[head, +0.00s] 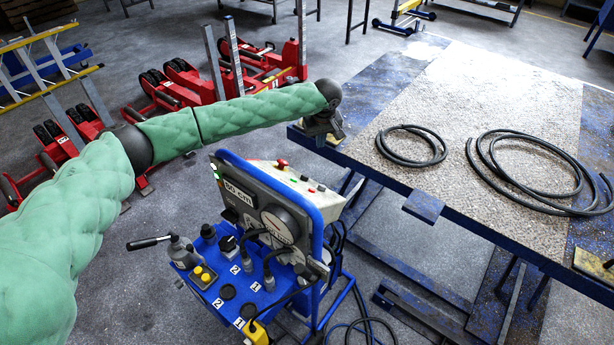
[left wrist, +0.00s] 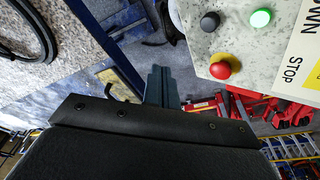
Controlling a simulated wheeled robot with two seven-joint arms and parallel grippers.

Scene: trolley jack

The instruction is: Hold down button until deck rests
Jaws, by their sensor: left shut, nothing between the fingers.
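The deck (head: 455,90), a blue-edged platform with a speckled top, stands raised above the floor on the right. The control box (head: 300,185) on a blue cart is left of it. In the left wrist view the box's sloped face carries a black button (left wrist: 210,21), a bright green button (left wrist: 261,18) and a red mushroom button (left wrist: 221,70), beside a yellow-white label reading "OWN" and "STOP". My left gripper (head: 332,132) is shut and empty, between the box and the deck's near corner. Its fingers (left wrist: 160,85) are apart from the buttons. My right gripper is not in view.
Black cable coils (head: 411,146) lie on the deck. Blue framework (head: 425,290) is under it. The cart's lower panel has a gauge (head: 280,225), a lever and yellow buttons. Red jacks (head: 185,85) stand behind my left arm. Open floor lies left of the cart.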

